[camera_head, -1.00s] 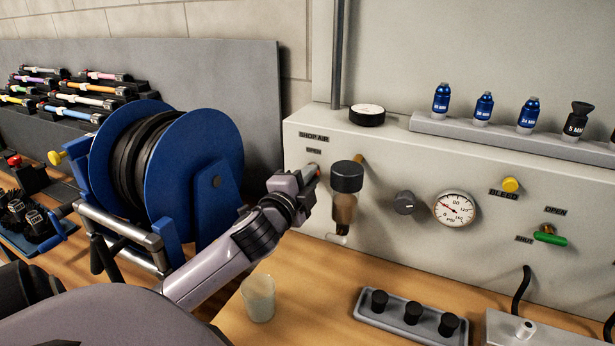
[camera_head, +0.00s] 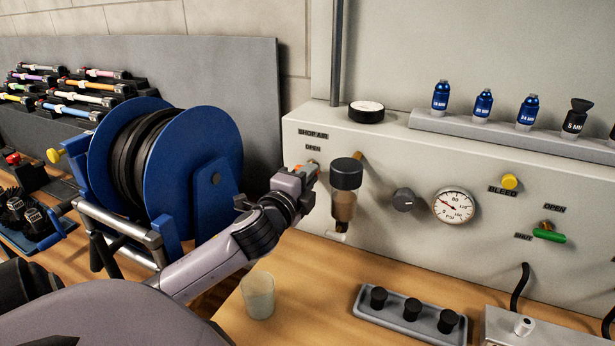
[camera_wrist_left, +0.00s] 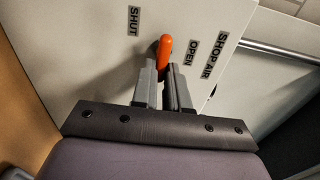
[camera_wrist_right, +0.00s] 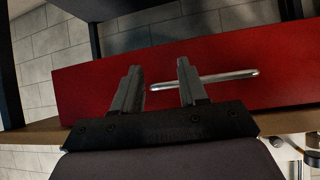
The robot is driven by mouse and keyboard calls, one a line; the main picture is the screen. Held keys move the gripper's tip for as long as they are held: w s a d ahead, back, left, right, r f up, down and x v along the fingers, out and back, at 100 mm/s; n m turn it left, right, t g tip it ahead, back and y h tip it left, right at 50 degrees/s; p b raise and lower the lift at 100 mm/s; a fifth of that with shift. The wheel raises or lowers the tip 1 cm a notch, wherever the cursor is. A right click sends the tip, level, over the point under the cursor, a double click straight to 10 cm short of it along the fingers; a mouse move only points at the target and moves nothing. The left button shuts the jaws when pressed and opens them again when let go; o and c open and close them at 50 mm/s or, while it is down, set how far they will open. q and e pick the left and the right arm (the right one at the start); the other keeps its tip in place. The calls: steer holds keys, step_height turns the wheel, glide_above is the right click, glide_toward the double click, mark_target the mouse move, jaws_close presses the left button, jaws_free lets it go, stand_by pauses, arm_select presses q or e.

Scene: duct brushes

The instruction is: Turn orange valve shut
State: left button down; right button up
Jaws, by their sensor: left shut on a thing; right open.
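The orange valve handle (camera_wrist_left: 165,48) is on the grey panel, between the SHUT label (camera_wrist_left: 134,20) and the OPEN label (camera_wrist_left: 191,52) in the left wrist view. My left gripper (camera_wrist_left: 164,72) is shut on the handle, whose rounded end sticks out past the fingers. In the head view, my left gripper (camera_head: 309,173) is at the panel under SHOP AIR and OPEN (camera_head: 313,148). A little orange shows at its tip; the SHUT label is hidden there. My right gripper (camera_wrist_right: 160,75) is open and empty, outside the head view.
A filter bowl (camera_head: 345,190) is close right of my left gripper, with a gauge (camera_head: 453,206) farther right. A blue hose reel (camera_head: 200,180) stands to the left. A cup (camera_head: 258,295) stands below. A red surface with a metal bar (camera_wrist_right: 205,79) faces my right gripper.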

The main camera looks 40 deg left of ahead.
arm_select(q)
steer(key=c, duration=1.1)
jaws_free()
steer(key=shift+c, duration=0.2)
steer(key=b+v, duration=0.1)
steer(key=v, duration=0.6)
steer(key=shift+s, duration=0.1)
